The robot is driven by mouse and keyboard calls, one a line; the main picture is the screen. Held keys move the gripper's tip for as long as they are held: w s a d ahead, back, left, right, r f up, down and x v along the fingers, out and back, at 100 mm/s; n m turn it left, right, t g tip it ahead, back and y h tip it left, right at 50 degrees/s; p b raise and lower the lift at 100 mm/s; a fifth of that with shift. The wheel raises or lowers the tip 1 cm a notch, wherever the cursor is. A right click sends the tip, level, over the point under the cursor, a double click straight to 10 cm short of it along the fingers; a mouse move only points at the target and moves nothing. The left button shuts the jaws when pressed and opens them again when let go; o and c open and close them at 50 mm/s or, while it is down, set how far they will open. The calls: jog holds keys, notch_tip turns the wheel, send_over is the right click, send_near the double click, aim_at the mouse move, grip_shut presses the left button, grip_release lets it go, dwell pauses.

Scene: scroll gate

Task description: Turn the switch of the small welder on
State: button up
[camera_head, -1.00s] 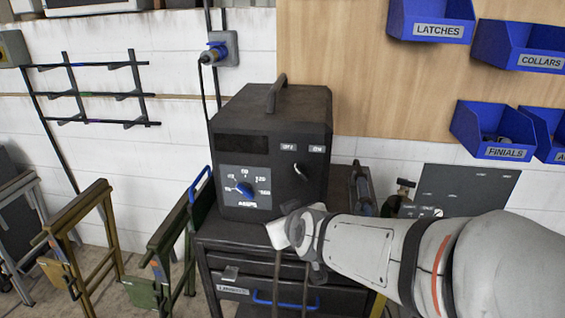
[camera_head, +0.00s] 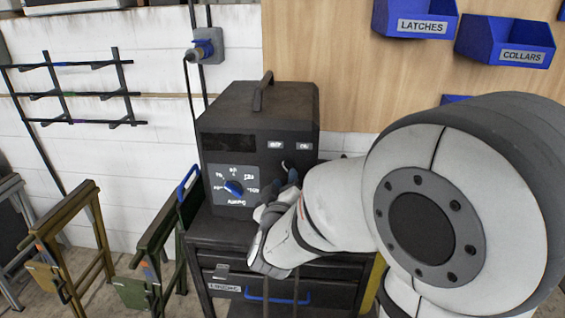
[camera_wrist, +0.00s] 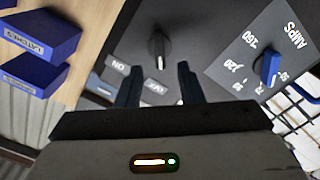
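The small welder (camera_head: 258,112) is a dark box with a top handle, standing on a dark cart. Its switch (camera_wrist: 160,46) is a grey metal lever on a round dark base. In the wrist view the lever's end points toward the OFF label (camera_wrist: 155,87), with the ON label (camera_wrist: 118,66) to one side. My gripper (camera_wrist: 158,69) is open, its two dark fingers on either side of the lever's end. Whether they touch it I cannot tell. In the head view my gripper (camera_head: 281,192) is at the welder's front and partly covers the switch.
A blue amps knob (camera_head: 233,187) sits on a grey dial plate beside the switch. The cart (camera_head: 225,238) has drawers with a blue handle. A wall socket with a blue plug (camera_head: 207,46) is above. Blue bins (camera_head: 415,22) hang at the upper right. Metal stands (camera_head: 72,235) are at the left.

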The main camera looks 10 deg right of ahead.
aim_at(287, 170)
jog(key=x, duration=0.5)
grip_shut()
dwell(0.3)
